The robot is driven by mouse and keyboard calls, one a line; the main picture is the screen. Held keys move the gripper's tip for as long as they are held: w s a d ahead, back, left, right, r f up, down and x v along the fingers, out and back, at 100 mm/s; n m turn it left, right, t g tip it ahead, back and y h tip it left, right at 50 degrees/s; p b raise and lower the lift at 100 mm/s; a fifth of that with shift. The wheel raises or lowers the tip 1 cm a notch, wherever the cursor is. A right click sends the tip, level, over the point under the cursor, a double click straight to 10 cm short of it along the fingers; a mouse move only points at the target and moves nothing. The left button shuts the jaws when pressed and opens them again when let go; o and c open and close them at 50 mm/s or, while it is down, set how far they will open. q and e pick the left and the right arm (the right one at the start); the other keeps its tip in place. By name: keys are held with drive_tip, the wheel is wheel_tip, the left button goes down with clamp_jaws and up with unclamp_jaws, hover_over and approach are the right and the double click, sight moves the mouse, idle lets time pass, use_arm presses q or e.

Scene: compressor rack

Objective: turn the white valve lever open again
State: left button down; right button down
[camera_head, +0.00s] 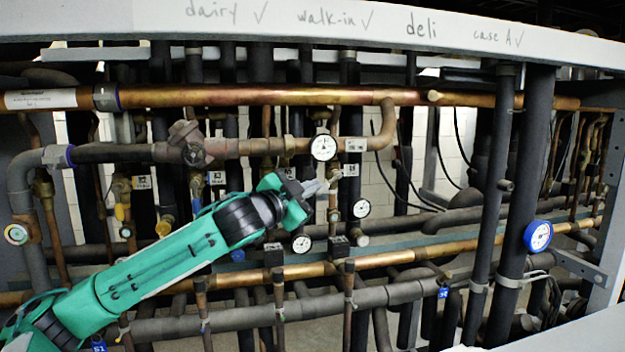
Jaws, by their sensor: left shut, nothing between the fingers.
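My left arm reaches in from the lower left, and its left gripper (332,180) is in front of the pipes near the middle of the view. Its grey fingers are shut with nothing between them. The fingertips appear close to a small tag and fittings below a round white gauge (323,147). I cannot clearly make out the white valve lever; it may be hidden by the gripper or blend with the pale fingers. Whether the fingers touch anything is not clear. My right gripper is not in view.
A copper pipe (240,96) crosses the rack above the gripper. Another white gauge (361,208) hangs just right of the fingers, and a blue-rimmed gauge (538,235) is farther right. Thick black vertical pipes (492,180) stand at right. Pipes crowd the space around the gripper.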

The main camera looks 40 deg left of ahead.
sight(324, 186)
use_arm(q)
drive_tip(key=w, duration=0.1)
drive_tip(key=w+a+f+p, duration=0.1)
drive_tip(key=w, duration=0.1)
drive_tip(key=shift+a+f, duration=0.2)
drive_tip(key=shift+a, duration=0.05)
drive_tip(key=shift+w+a+f+p, duration=0.15)
drive_tip(key=shift+w+f+p, duration=0.1)
drive_tip(key=shift+p, duration=0.1)
